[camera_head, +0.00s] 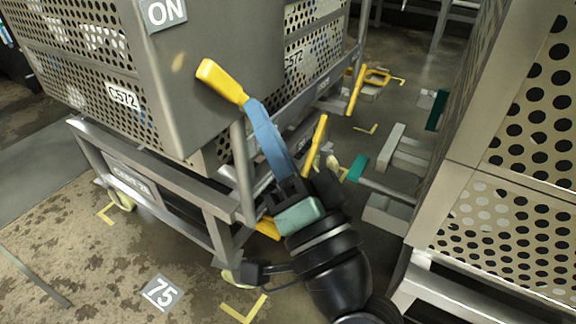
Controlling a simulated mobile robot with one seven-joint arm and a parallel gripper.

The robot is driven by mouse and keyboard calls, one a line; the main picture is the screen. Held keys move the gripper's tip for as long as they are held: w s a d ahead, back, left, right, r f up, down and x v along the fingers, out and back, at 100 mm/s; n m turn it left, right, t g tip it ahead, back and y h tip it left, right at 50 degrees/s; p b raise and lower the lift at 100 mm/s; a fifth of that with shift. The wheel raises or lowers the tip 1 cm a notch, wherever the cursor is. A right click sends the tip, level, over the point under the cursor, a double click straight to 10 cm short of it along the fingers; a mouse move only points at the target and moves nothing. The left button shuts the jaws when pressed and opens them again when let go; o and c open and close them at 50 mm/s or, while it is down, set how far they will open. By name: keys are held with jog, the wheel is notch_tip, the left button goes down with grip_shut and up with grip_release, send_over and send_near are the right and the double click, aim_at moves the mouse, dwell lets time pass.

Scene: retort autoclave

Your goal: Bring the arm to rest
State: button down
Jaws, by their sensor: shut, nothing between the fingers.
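My arm comes in from the bottom right, with black links and a pale green block near the wrist. My gripper (287,190) is shut and empty near the picture's middle. Just beyond it, a blue lever (266,138) with a yellow handle (220,82) slants up to the left, across the front of a grey cabinet in the picture. The lever's lower end is hidden by my gripper, and I cannot tell whether the two touch.
A perforated basket (75,62) labelled C572 stands on a grey cart (150,185) at left. A large perforated metal unit (520,190) stands close on the right. An ON sign (164,12) is at the top.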

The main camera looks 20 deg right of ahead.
jog(key=a+b+v, duration=0.1)
jog(key=v, duration=0.6)
jog(key=w+a+r+n+t+p, duration=0.1)
jog(key=a+r+n+p, duration=0.3)
jog(key=r, duration=0.7)
jog(key=w+a+r+n+t+p, duration=0.1)
jog(key=w+r+n+p, duration=0.1)
jog(key=r+p, duration=0.65)
jog(key=w+a+r+n+p, duration=0.1)
jog(key=a+r+n+p, duration=0.15)
jog(key=r, duration=1.05)
jog(key=s+a+r+t+h+p, duration=0.1)
jog(key=r+p, duration=1.9)
jog(key=r, duration=0.4)
jog(key=s+a+r+n+t+h+p, duration=0.1)
jog(key=s+r+p, duration=0.1)
jog(key=r+p, duration=1.9)
notch_tip(320, 180, up, 4)
jog(key=shift+r+t+h, duration=0.15)
jog(key=shift+t+h, duration=0.15)
jog(key=shift+h, duration=0.1)
jog(key=shift+s, duration=0.15)
